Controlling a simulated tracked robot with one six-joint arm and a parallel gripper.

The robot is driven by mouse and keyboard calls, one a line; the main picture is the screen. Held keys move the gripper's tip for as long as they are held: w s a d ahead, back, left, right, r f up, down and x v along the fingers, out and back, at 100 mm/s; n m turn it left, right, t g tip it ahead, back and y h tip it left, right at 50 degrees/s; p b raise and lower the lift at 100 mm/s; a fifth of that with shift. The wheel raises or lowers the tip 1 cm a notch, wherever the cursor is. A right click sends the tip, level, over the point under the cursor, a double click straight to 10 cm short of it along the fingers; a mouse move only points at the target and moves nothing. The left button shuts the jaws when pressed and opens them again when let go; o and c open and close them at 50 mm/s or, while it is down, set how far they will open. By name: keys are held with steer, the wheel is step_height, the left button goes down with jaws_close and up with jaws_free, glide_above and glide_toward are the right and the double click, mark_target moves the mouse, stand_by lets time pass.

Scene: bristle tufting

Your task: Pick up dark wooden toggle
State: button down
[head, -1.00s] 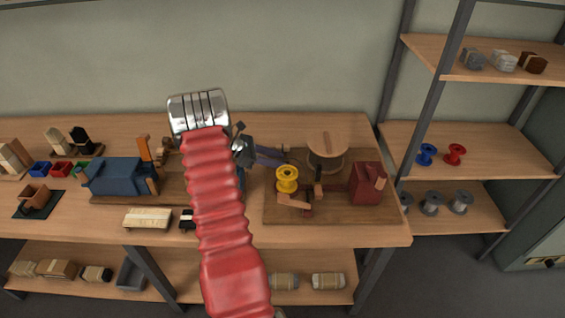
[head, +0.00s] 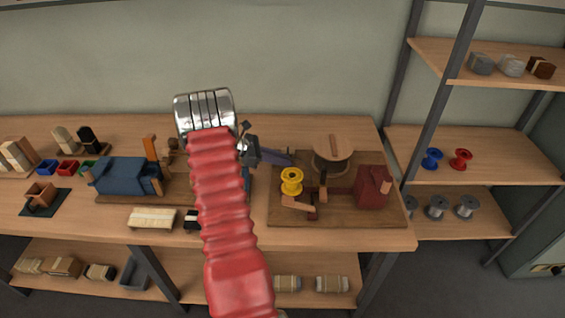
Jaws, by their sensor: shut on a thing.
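My arm's red ribbed sleeve (head: 222,200) rises through the middle of the head view to a shiny metal joint (head: 205,108). My gripper is not clearly visible; the sleeve and joint hide the bench behind them. I cannot make out a dark wooden toggle for certain. A small brown piece (head: 173,144) shows just left of the metal joint, too small to identify. A dark grey device with a purple-grey bar (head: 275,157) shows just right of the sleeve.
A blue machine (head: 125,176) stands left on the wooden bench (head: 100,232). At the right, a board (head: 350,215) carries a yellow spool (head: 291,181), a round wooden-topped drum (head: 333,152) and a dark red block (head: 373,187). A shelf rack (head: 470,172) stands farther right.

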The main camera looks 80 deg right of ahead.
step_height(320, 180, up, 9)
stand_by(0.4)
stand_by(0.4)
steer(key=s+a+r, duration=0.1)
steer(key=a, duration=0.2)
steer(key=s+a+r+m+y, duration=0.1)
steer(key=a, duration=0.2)
steer(key=s+a+r+y, duration=0.1)
steer(key=a, duration=0.2)
steer(key=shift+s+a+r+m+g, duration=0.2)
steer(key=shift+r+m+g, duration=0.1)
steer(key=shift+r+m, duration=0.1)
steer(key=shift+s+a+f, duration=0.1)
steer(key=shift+a+f, duration=0.05)
steer(key=shift+a, duration=0.2)
steer(key=shift+m, duration=0.3)
steer(key=shift+f, duration=0.15)
